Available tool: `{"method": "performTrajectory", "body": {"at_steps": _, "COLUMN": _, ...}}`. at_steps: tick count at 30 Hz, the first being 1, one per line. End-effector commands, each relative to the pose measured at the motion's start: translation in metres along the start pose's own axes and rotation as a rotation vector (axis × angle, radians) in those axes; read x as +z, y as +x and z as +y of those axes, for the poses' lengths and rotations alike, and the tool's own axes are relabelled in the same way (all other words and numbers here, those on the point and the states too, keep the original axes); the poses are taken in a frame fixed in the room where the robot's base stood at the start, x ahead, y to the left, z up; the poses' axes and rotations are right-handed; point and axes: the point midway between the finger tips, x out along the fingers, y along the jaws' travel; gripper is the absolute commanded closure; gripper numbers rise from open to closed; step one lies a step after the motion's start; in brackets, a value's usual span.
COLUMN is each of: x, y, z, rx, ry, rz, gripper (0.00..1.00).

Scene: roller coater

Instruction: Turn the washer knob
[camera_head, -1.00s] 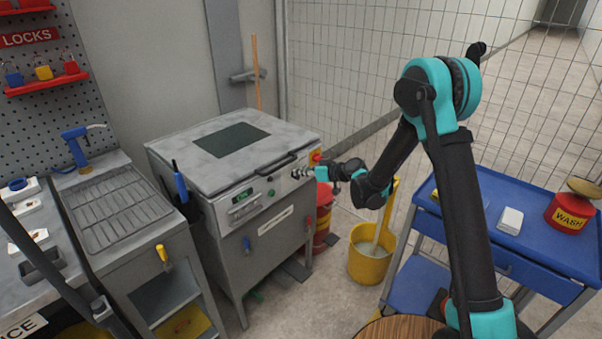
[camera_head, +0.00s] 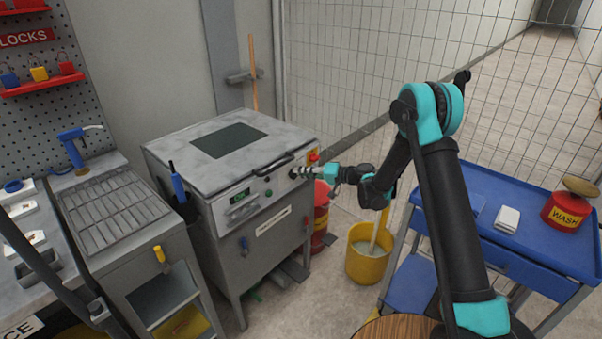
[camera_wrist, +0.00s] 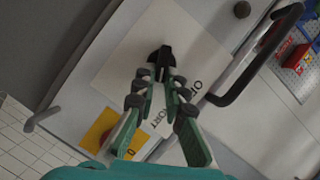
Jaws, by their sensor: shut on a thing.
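The washer (camera_head: 245,165) is a grey box-shaped machine with a lid, standing left of my arm. In the wrist view its knob (camera_wrist: 161,58) is a black pointer-shaped handle on a pale label plate (camera_wrist: 125,65) with partly readable lettering. My gripper (camera_wrist: 160,82) is shut on the knob, with the fingertips at its near end. In the head view my gripper (camera_head: 303,173) reaches the right end of the washer's front panel, and the knob is hidden behind it.
A red button on a yellow plate (camera_head: 313,156) sits just beside my gripper. A dark lid handle (camera_head: 272,166) is close on the left. A yellow bucket (camera_head: 368,262) and a blue cart (camera_head: 520,225) stand to the right. A wire fence is behind.

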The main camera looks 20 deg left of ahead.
Motion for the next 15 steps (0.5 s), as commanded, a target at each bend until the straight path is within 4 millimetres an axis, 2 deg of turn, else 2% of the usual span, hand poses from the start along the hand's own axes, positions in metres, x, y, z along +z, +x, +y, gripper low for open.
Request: {"method": "performTrajectory", "body": {"at_steps": 15, "x": 0.0016, "y": 0.0003, "z": 0.0094, "rx": -0.148, "ry": 0.359, "rz": 0.001, "gripper": 1.0}}
